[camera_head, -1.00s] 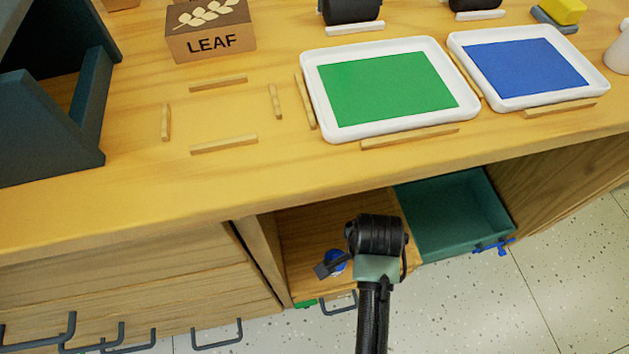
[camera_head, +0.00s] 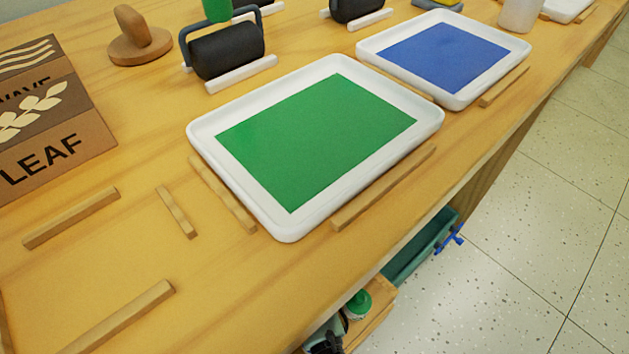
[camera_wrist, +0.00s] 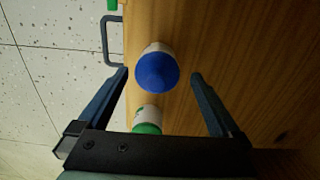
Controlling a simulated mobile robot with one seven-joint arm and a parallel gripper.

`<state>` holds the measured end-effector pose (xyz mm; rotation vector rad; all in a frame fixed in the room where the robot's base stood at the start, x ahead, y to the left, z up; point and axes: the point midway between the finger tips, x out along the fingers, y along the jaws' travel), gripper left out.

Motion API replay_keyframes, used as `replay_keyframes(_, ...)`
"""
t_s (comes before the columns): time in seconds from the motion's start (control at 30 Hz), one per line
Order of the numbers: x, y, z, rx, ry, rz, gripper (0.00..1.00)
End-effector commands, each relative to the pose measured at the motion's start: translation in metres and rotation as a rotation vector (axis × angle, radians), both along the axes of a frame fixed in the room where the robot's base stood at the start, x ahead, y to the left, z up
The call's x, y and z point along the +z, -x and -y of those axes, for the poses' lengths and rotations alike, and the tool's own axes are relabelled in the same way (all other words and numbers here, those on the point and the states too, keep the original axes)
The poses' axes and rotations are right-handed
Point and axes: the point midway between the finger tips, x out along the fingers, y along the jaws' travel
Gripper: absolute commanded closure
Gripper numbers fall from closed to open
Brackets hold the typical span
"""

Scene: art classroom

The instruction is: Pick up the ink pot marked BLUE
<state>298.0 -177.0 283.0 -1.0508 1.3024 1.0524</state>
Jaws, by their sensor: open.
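In the wrist view a pot with a blue cap and pale body (camera_wrist: 157,70) stands on a wooden surface, seen from above. Its label cannot be read. My open gripper (camera_wrist: 160,78) has one finger on each side of it in the picture, with gaps visible; whether the fingers are down at its height I cannot tell. A pot with a green cap (camera_wrist: 147,127) is close by, nearer the gripper's palm and partly hidden by it. In the head view the green-capped pot (camera_head: 358,304) shows below the table edge, and the blue-capped one is hidden.
The wooden compartment (camera_head: 378,321) lies under the overhanging tabletop (camera_head: 245,285). A teal drawer (camera_head: 425,245) with a blue handle is beside it. White trays with green (camera_head: 290,228) and blue (camera_head: 458,101) sheets lie on top. A grey handle (camera_wrist: 106,38) is left of the wood.

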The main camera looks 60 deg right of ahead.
Motion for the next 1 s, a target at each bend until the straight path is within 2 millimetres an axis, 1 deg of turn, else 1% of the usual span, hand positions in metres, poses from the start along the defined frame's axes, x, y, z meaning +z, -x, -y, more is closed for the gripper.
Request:
replay_keyframes(0.03, -0.004, 0.000, 0.000, 0.000, 0.000, 0.001, 0.00)
replay_keyframes(0.17, -0.009, 0.001, 0.001, 0.000, 0.000, 0.001, 0.00)
replay_keyframes(0.53, -0.052, 0.006, 0.002, -0.001, 0.000, 0.000, 0.00)
replay_keyframes(0.63, -0.055, 0.006, 0.002, -0.001, 0.000, 0.000, 0.00)
replay_keyframes(0.83, -0.053, 0.006, 0.002, 0.000, 0.000, 0.001, 0.00)
replay_keyframes(0.87, -0.053, 0.006, 0.002, 0.000, 0.000, 0.001, 0.04)
replay_keyframes(1.0, -0.053, 0.006, 0.002, 0.000, 0.000, 0.001, 0.29)
